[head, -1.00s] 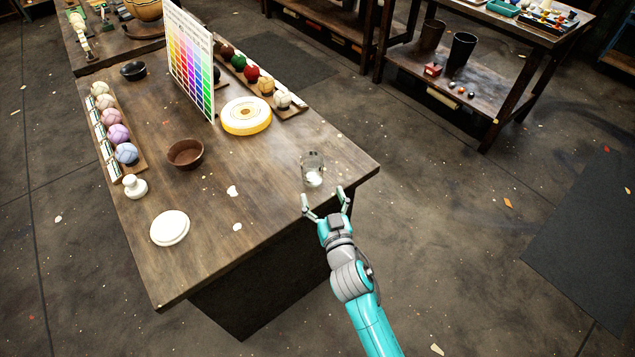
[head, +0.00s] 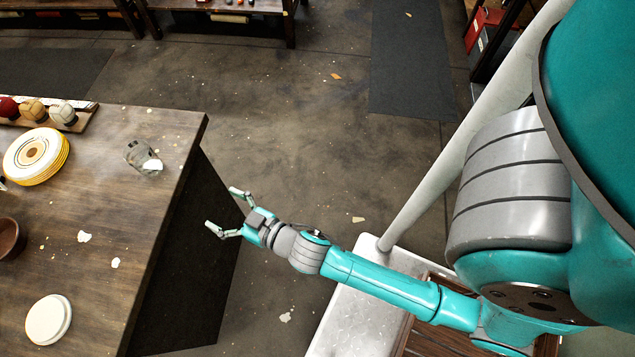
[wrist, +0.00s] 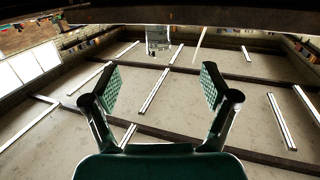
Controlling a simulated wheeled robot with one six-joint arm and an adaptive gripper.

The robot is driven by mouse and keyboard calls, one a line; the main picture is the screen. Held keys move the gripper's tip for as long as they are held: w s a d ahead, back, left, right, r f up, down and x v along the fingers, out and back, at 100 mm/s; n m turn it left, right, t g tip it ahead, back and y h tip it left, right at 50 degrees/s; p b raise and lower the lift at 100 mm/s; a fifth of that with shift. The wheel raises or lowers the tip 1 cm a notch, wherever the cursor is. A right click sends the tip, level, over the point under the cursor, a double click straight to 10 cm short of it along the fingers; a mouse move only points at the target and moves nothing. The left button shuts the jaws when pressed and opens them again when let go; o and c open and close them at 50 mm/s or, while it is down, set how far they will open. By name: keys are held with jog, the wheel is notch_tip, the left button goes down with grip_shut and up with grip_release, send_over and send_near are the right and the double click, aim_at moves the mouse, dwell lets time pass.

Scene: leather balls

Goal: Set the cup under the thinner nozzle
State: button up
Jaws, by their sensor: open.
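A clear glass cup (head: 143,157) stands near the corner of the dark wooden table (head: 100,200). In the wrist view the cup (wrist: 157,40) appears upside down at the top, beyond the fingers. My gripper (head: 225,211) is open and empty, just off the table's edge, below and right of the cup in the head view. Its two fingers also show spread apart in the wrist view (wrist: 160,90), with nothing between them. No nozzle shows in these views.
On the table are a yellow-and-white round stack (head: 36,157), a white round lid (head: 48,319), a brown bowl (head: 8,238) and a rack of balls (head: 62,114). White scraps lie near the cup. Open floor (head: 290,130) lies right of the table.

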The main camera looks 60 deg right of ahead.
jog(key=s+r+g, duration=0.1)
jog(key=s+r, duration=0.2)
jog(key=s, duration=1.1)
jog(key=s+r+g, duration=0.1)
jog(key=s+r, duration=0.2)
jog(key=s, duration=1.1)
jog(key=shift+s+d+r, duration=0.15)
jog(key=shift+d+r, duration=0.05)
jog(key=shift+d, duration=0.1)
jog(key=shift+o, duration=0.6)
jog(key=shift+s+r, duration=0.25)
jog(key=shift+s, duration=0.05)
